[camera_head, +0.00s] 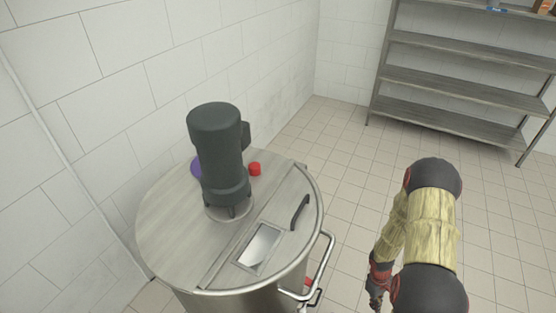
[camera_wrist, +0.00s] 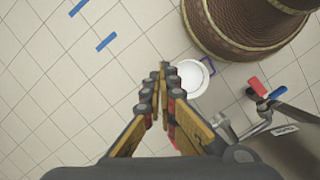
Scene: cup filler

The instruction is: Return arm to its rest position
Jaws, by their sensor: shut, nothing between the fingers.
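My gripper (camera_head: 376,300) is at the lower right of the head view, to the right of the steel vat (camera_head: 160,220) and apart from it. In the wrist view my gripper (camera_wrist: 163,70) points down over the tiled floor. Its fingers are together and hold nothing. My arm is bent, with its elbow raised.
A dark motor (camera_head: 218,150) stands on the vat lid, near a red knob (camera_head: 254,169). A metal shelf (camera_head: 465,85) is at the back right. The wrist view shows a white round container (camera_wrist: 188,80), a brown patterned object (camera_wrist: 245,30) and red and blue handles (camera_wrist: 257,86).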

